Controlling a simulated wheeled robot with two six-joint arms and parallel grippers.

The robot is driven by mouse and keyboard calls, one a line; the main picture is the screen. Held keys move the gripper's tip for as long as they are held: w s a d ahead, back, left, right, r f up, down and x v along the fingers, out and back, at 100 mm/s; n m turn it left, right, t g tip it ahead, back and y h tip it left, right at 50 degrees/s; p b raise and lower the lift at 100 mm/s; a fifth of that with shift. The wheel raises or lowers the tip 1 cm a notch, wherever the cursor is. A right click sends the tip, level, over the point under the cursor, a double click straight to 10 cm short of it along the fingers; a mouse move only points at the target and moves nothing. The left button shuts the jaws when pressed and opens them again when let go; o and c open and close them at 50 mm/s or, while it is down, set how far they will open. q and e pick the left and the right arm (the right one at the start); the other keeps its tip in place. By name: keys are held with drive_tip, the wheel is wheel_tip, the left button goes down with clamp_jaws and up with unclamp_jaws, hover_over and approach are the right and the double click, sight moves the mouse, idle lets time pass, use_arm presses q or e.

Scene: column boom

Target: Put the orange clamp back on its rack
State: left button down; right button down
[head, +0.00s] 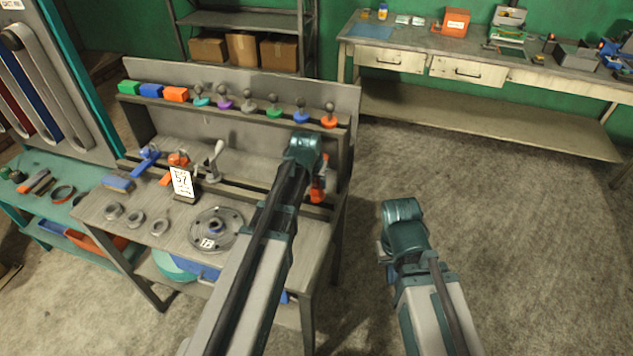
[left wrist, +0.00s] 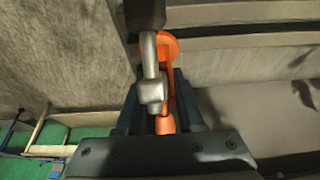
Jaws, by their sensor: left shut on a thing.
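The orange clamp (head: 318,190) is at the right end of the workbench, partly hidden behind my left gripper (head: 315,170). In the left wrist view the orange clamp (left wrist: 168,52) has a grey metal rod and block in front of its orange body. My left gripper (left wrist: 155,100) is shut on it, with a dark finger on either side. A slotted rail (head: 240,182) runs along the back of the bench, with a blue clamp (head: 146,160), an orange-and-grey piece (head: 178,158) and a grey clamp (head: 213,162) at its left. My right gripper (head: 395,245) is over the floor; its fingers are hidden.
A shelf of coloured knobs (head: 248,106) and blocks (head: 150,90) stands above the rail. A number sign (head: 183,183), a round plate (head: 216,228) and several metal rings (head: 135,217) are on the bench. The floor (head: 470,200) to the right is clear.

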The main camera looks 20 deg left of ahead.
use_arm(q)
drive_tip(key=shift+f+b, duration=1.6)
drive_tip(key=shift+f, duration=0.1)
drive_tip(key=c, duration=0.8)
unclamp_jaws()
drive_tip(key=shift+r, duration=0.15)
drive_tip(key=shift+r+p, duration=3.7)
drive_tip(key=shift+p, duration=0.1)
drive_tip(key=o, duration=0.6)
drive_tip(key=shift+c, duration=0.2)
